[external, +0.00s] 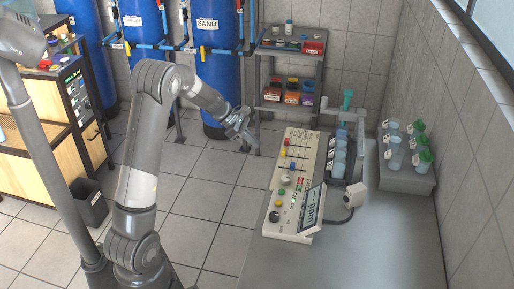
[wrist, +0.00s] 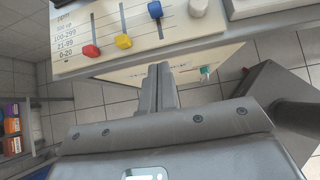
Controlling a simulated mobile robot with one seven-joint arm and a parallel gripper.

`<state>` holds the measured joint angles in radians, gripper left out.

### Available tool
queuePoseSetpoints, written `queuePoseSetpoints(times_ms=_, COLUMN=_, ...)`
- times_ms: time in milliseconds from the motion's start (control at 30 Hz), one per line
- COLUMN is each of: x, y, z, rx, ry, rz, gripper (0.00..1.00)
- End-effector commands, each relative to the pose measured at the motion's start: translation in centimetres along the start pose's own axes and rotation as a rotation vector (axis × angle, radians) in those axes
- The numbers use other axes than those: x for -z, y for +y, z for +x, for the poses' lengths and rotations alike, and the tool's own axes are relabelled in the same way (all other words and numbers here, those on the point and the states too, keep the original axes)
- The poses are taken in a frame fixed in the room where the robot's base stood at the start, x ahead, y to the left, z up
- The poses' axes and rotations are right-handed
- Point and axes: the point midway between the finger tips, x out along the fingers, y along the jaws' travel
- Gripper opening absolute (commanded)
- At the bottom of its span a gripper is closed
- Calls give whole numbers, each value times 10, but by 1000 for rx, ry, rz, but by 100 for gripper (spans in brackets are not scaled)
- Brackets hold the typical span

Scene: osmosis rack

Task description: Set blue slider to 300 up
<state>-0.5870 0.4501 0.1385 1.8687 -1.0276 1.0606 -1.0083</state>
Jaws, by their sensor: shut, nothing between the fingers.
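The blue slider (wrist: 155,10) sits on a cream control panel (wrist: 70,30), higher on its track than the red slider (wrist: 91,50) and the yellow slider (wrist: 123,41). In the external view the blue slider (external: 292,167) is near the panel's middle. My gripper (wrist: 161,70) is shut and empty, its fingertips just off the panel's edge and apart from the sliders. In the external view my gripper (external: 250,142) is left of the panel's far end.
A white knob (wrist: 198,8) is right of the blue slider. Shelves (external: 290,70) and blue tanks (external: 218,30) stand behind.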

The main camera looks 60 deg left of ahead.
Motion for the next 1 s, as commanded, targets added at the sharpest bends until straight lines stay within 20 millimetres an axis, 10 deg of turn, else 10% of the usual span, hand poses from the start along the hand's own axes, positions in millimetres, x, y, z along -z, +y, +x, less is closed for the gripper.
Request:
queuePoseSetpoints(times_ms=500, x=0, y=-2, z=100, rx=5, ry=2, rz=4, gripper=0)
queuePoseSetpoints(times_ms=1000, x=-29, y=-1, z=123, rx=0, ry=1, rz=5, gripper=0)
